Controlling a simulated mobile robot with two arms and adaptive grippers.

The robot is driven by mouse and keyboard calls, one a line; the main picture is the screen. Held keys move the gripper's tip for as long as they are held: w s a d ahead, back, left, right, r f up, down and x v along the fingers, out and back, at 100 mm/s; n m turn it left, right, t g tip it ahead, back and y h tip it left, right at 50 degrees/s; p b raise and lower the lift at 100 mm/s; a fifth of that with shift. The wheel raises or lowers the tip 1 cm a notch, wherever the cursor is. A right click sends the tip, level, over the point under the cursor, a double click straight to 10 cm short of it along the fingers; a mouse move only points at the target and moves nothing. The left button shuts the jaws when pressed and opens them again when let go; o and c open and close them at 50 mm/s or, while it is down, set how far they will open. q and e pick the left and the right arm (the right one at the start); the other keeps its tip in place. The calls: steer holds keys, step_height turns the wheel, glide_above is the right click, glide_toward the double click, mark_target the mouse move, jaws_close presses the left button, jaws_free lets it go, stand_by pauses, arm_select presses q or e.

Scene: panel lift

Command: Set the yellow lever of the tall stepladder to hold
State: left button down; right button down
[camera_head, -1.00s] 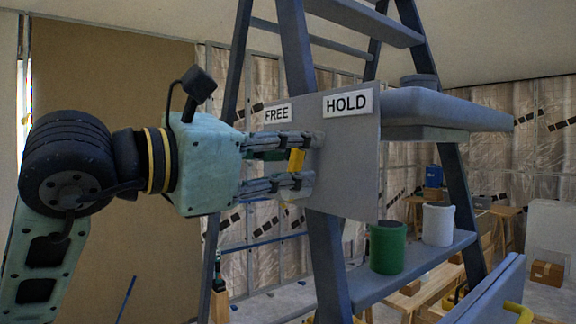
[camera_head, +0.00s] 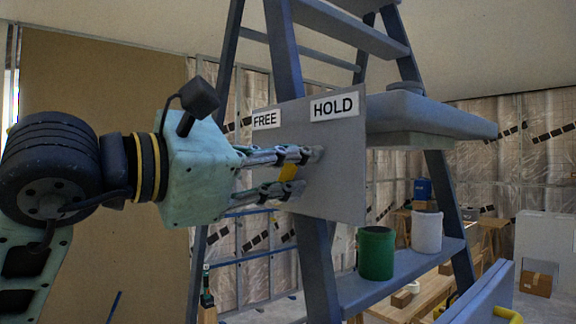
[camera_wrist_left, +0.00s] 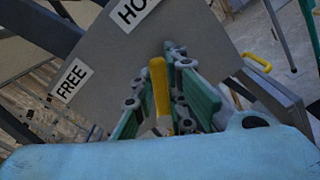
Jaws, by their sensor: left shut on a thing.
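The yellow lever (camera_head: 289,172) sits on a grey plate (camera_head: 335,160) fixed to the tall blue stepladder (camera_head: 287,60). The plate carries a FREE label (camera_head: 266,119) at its upper left and a HOLD label (camera_head: 335,106) to the right of it. My left gripper (camera_head: 300,172) is at the plate, shut on the lever, with one finger on each side. In the left wrist view the yellow lever (camera_wrist_left: 159,88) stands between the fingers, pointing towards the label side. The fingers partly hide the lever in the head view. My right gripper is not in view.
A green can (camera_head: 376,254) and a white can (camera_head: 427,232) stand on a lower ladder step (camera_head: 400,280). A blue-grey slab (camera_head: 430,112) juts out right of the plate. A blue panel with a yellow handle (camera_head: 508,314) is at the lower right.

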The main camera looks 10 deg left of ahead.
arm_select(q)
steer(key=c, duration=1.7)
jaws_free()
steer(key=shift+c, duration=0.2)
steer(key=shift+s+a, duration=0.1)
steer(key=v, duration=1.1)
steer(key=shift+s+a, duration=0.25)
steer(key=shift+s, duration=0.1)
